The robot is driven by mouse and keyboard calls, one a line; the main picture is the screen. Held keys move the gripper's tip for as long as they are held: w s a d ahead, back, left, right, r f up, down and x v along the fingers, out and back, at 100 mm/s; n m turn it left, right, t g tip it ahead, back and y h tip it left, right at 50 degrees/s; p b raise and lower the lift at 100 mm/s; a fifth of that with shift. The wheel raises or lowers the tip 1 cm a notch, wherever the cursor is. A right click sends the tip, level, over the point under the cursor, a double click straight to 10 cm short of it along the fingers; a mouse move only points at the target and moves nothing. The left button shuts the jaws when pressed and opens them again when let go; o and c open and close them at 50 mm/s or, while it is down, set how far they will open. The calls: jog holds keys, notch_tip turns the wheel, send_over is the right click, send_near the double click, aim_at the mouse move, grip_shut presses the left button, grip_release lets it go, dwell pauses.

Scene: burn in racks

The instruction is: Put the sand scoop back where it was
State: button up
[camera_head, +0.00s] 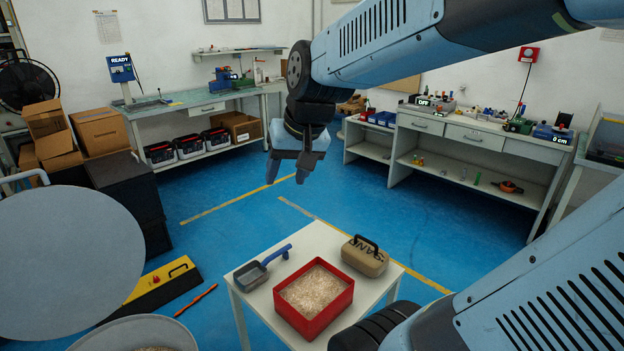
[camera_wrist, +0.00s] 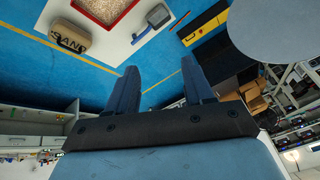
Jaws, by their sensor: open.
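The sand scoop (camera_head: 260,268), grey with a blue handle, lies on the left part of the small white table (camera_head: 315,241), beside a red box of sand (camera_head: 340,311). In the wrist view the scoop (camera_wrist: 158,16) shows near the top, on the table next to the red box (camera_wrist: 76,8). My gripper (camera_head: 285,181) is open and empty, in the air beyond the table and well above the floor. Its two fingers, with an empty gap between them, also show in the wrist view (camera_wrist: 158,80).
A tan bag marked SAND (camera_head: 365,256) stands right of the red box. A yellow and black block (camera_head: 160,287) and an orange stick (camera_head: 195,300) lie on the blue floor left of the table. Workbenches (camera_head: 470,135) line the walls; open floor lies between.

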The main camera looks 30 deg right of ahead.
jog(key=s+d+r+n+h, duration=0.1)
jog(key=s+n, duration=0.1)
jog(key=s, duration=0.6)
jog(key=shift+r+t, duration=0.3)
jog(key=shift+t, duration=0.1)
jog(key=shift+d, duration=0.1)
jog(key=shift+c, duration=0.5)
